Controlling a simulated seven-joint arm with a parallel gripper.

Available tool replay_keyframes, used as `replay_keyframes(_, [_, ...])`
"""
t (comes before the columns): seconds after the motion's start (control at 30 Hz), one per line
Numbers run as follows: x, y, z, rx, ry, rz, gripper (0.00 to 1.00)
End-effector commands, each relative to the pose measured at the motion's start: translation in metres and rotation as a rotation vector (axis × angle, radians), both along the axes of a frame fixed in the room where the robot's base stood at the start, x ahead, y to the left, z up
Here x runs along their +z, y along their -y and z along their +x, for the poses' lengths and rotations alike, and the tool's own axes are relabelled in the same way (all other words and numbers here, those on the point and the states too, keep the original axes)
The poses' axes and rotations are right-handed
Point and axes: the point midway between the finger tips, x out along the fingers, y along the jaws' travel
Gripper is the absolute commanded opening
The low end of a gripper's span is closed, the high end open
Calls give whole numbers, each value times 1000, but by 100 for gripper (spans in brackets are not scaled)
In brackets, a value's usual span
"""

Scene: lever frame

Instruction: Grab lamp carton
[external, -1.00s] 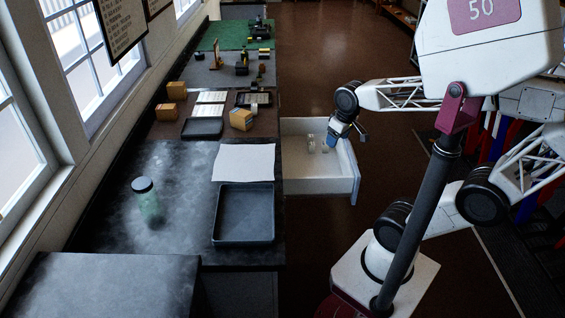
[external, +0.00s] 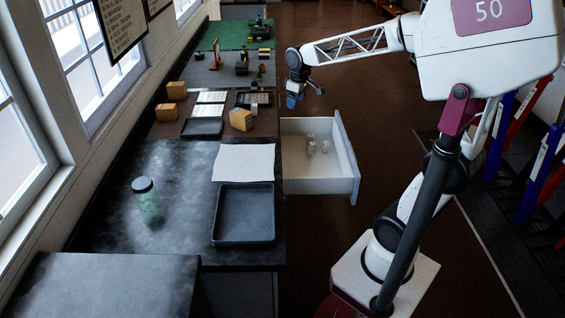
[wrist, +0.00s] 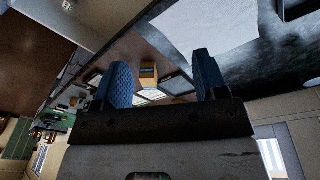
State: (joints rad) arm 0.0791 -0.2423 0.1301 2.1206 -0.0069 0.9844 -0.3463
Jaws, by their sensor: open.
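Several tan cartons stand on the brown part of the counter. One carton (external: 241,119) is near the counter's right edge, behind the white paper. Two others, an upper carton (external: 177,90) and a lower carton (external: 166,112), stand near the window wall. I cannot read which one is the lamp carton. My gripper (external: 296,98) is open and empty, raised to the right of the counter, apart from the cartons. In the wrist view a tan carton (wrist: 148,74) shows beyond and between the blue fingers of my open gripper (wrist: 163,68).
An open white drawer (external: 345,160) juts from the counter, with small clear items (external: 318,146) inside. A black tray (external: 203,128), a pale card tray (external: 211,97) and a dark slotted tray (external: 254,99) surround the near carton. A green-tinted jar (external: 147,203) and a large tray (external: 245,215) stand nearer.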

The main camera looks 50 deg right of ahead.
Motion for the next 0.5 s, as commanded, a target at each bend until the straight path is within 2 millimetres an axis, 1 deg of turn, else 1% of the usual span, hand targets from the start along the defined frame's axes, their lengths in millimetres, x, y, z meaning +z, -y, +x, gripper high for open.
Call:
replay_keyframes(0.03, [-1, 3, 15, 13, -6, -1, 66])
replay_keyframes(0.1, [-1, 8, 33, 33, -12, -5, 66])
replay_keyframes(0.27, [-6, 19, 73, 78, -26, -10, 66])
replay_keyframes(0.5, [-17, 36, 134, 147, -46, -17, 66])
